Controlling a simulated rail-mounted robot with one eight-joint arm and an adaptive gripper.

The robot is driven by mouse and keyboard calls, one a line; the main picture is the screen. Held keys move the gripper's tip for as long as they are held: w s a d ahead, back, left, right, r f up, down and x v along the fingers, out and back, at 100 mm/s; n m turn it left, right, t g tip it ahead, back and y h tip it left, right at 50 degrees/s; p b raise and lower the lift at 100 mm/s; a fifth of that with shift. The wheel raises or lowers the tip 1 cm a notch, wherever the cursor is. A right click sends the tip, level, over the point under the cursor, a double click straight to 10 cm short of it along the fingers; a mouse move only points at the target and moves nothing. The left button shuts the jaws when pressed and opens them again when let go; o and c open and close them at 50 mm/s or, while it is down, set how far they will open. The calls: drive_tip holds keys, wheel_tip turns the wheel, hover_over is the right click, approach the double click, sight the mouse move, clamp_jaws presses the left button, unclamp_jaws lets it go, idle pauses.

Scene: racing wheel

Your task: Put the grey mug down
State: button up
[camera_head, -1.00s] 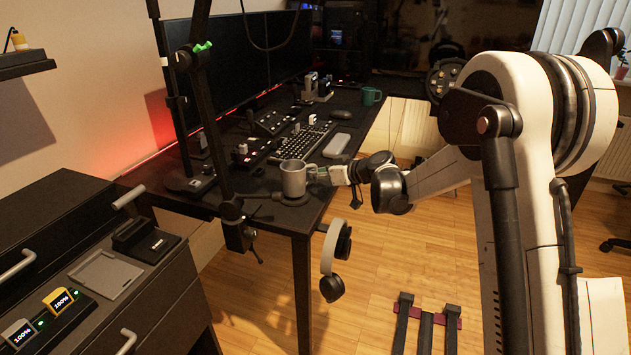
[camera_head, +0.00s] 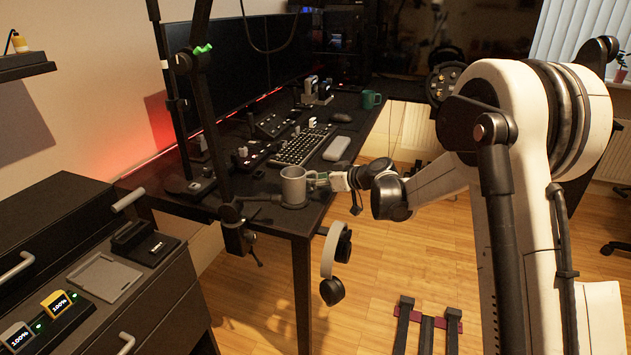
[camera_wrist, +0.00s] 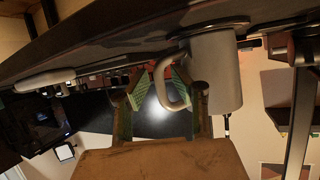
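The grey mug (camera_head: 293,184) stands upright at the near end of the dark desk in the head view. Its base appears to rest on the round dark coaster there; the contact line is hard to see. My gripper (camera_head: 318,180) is right of the mug, level with its handle side. In the wrist view the mug (camera_wrist: 215,72) is at upper right, inverted, and its handle (camera_wrist: 160,85) lies between the two green-padded fingers of my gripper (camera_wrist: 164,86). The fingers look spread, with a gap around the handle.
The keyboard (camera_head: 303,146), a light-grey pad (camera_head: 337,148) and a mouse (camera_head: 341,117) lie behind the mug. A green mug (camera_head: 371,99) stands farther back. A black stand pole (camera_head: 217,145) rises left of the mug. Headphones (camera_head: 334,262) hang off the desk edge below.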

drive_tip(key=s+d+r+m+h+p, duration=0.1)
drive_tip(key=s+d+r, duration=0.4)
drive_tip(key=s, duration=0.3)
drive_tip(key=s+d+r+m+h+p, duration=0.1)
drive_tip(key=s+d+r+p, duration=0.1)
drive_tip(key=s+d+r, duration=0.4)
drive_tip(key=s+d+m+h, duration=0.2)
drive_tip(key=s+d+h, duration=0.1)
drive_tip(key=s, duration=0.8)
drive_tip(key=s+d+m+h, duration=0.3)
drive_tip(key=s+d, duration=0.1)
drive_tip(key=s, duration=0.7)
drive_tip(key=s+d+m+h, duration=0.2)
drive_tip(key=s+d+m, duration=0.1)
drive_tip(key=s, duration=0.9)
drive_tip(key=shift+d+f+g+h, duration=0.25)
drive_tip(key=shift+f+g+h, duration=0.15)
drive_tip(key=shift+s+r, duration=0.1)
wheel_tip(320, 180, up, 10)
drive_tip(key=p, duration=0.9)
drive_tip(key=shift+f, duration=0.25)
drive_tip(key=shift+f, duration=0.1)
